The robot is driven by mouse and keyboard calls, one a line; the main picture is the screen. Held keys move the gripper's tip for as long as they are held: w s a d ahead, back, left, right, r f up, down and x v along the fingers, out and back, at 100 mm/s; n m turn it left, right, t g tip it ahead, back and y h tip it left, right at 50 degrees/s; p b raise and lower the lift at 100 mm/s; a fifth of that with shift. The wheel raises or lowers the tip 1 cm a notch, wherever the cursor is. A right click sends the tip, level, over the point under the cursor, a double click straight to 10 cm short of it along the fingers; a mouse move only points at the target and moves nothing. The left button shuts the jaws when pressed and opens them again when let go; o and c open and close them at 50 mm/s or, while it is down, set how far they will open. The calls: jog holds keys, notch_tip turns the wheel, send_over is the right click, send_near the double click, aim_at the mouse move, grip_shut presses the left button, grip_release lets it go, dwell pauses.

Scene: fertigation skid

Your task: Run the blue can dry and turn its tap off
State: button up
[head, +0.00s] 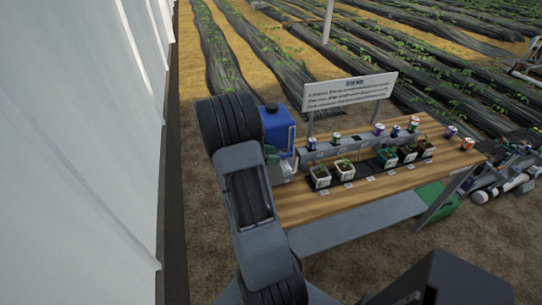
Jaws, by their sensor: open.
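The blue can (277,126) with a dark cap stands upright at the left end of the wooden bench (310,207). My arm covers its left side and lower part. Its tap cannot be made out, nor can the liquid level. A small dark green part (272,155) and a pale, clear-looking piece (287,168) show just below the can, beside my arm; I cannot tell what they are. My arm rises in front of the can. My gripper's jaws do not show, hidden behind the arm.
Several potted seedlings (345,168) stand in a row on the bench, with small cans (379,129) behind them. A sign (349,91) stands at the back. A green crate (435,200) sits below the right end. Pipework (505,175) lies at right; a pale wall (80,150) borders the left.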

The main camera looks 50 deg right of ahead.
jog(key=shift+c, duration=0.4)
grip_shut()
